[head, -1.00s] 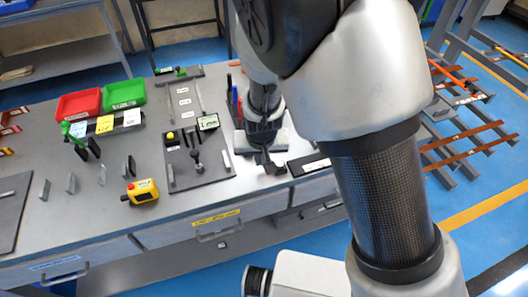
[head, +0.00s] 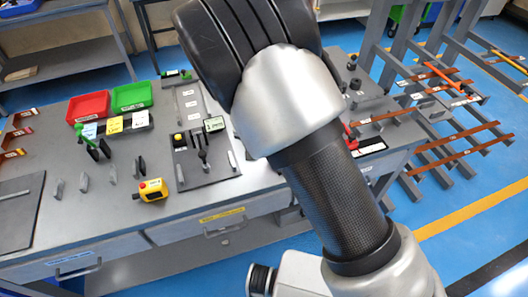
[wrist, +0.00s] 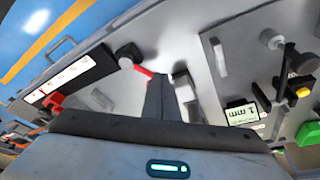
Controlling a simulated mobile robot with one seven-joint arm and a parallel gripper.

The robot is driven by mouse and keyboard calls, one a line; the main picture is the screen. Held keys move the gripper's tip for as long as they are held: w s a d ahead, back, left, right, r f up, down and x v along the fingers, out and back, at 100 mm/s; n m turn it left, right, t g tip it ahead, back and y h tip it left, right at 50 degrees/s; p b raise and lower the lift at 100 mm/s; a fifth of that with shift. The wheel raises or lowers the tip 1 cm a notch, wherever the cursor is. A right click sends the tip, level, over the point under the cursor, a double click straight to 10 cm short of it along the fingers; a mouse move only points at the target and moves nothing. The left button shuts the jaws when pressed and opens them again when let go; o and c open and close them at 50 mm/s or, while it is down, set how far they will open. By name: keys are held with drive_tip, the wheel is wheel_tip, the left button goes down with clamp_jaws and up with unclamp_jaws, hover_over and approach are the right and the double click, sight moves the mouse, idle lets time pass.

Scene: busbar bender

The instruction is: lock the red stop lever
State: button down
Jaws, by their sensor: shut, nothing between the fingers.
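A small red bar (wrist: 143,71) shows in the wrist view at the tip of my gripper (wrist: 158,85), next to a black round knob (wrist: 130,56); part of it is hidden behind the fingers. A second red piece (wrist: 54,101) lies further left by the black label strip (wrist: 68,80). A red part also shows in the head view (head: 349,130), just right of my arm. I cannot tell which red piece is the stop lever, nor whether it is locked. My gripper is shut and empty, close to the red bar; contact is unclear. My arm hides it in the head view.
A plate with a black lever, a yellow knob and a small display (head: 214,124) stands left of my arm. A yellow pendant box (head: 150,190), several upright clips, and red (head: 88,106) and green (head: 131,96) bins stand further left. Racks with copper bars (head: 455,145) stand at the right.

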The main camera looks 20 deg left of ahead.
drive_tip(key=w+m, duration=0.1)
drive_tip(key=w+m+h, duration=0.1)
drive_tip(key=m, duration=0.1)
drive_tip(key=shift+w+d, duration=0.15)
drive_tip(key=shift+w, duration=0.5)
drive_tip(key=shift+w+d+r, duration=0.1)
drive_tip(key=shift+w+d, duration=0.05)
drive_tip(key=shift+w, duration=0.05)
idle(0.3)
